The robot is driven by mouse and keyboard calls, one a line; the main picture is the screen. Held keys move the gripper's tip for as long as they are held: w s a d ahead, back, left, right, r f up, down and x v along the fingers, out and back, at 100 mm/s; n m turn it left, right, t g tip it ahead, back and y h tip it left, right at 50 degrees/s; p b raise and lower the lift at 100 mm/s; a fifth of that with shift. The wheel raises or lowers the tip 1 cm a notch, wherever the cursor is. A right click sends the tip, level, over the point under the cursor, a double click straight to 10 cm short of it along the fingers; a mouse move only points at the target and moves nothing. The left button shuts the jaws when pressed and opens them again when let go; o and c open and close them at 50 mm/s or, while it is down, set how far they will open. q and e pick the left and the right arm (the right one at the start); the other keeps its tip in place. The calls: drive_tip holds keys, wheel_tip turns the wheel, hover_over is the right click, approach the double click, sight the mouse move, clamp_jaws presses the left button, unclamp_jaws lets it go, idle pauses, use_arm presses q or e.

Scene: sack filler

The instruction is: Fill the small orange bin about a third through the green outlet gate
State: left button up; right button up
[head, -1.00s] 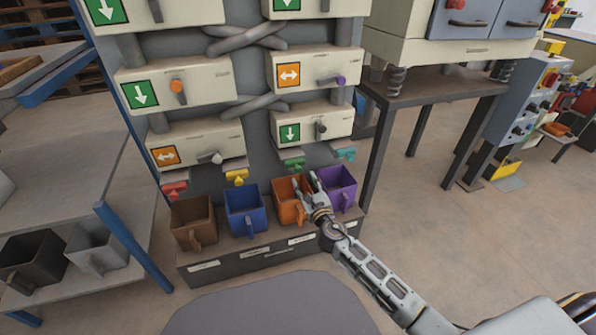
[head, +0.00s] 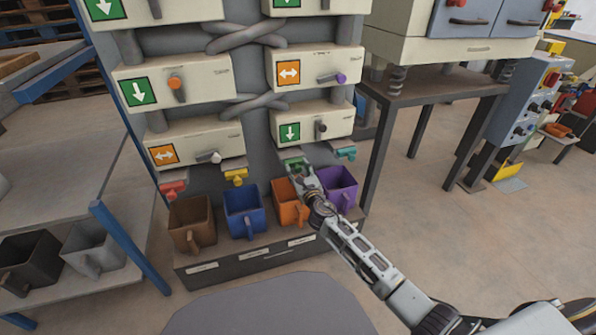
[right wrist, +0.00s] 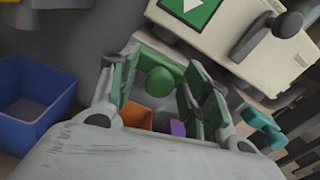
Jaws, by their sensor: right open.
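The small orange bin (head: 287,212) stands on the shelf below the outlets, between the blue and purple bins. My right forearm and gripper partly hide it. My right gripper (head: 303,177) is raised over the orange bin, by the green outlet gate (head: 291,163). In the right wrist view the open fingers (right wrist: 160,88) stand on either side of the gate's round green knob (right wrist: 160,80). I cannot tell whether they touch it. A bit of the orange bin (right wrist: 138,120) shows below, its contents hidden. My left gripper is not in view.
A brown bin (head: 191,222), a blue bin (head: 243,211) and a purple bin (head: 338,188) share the shelf. Red (head: 173,188), yellow (head: 236,176) and teal (head: 345,153) gates flank the green one. A grey side table (head: 50,170) stands at the left.

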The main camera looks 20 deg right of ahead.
drive_tip(key=shift+w, duration=0.3)
drive_tip(key=shift+c, duration=0.4)
clamp_jaws()
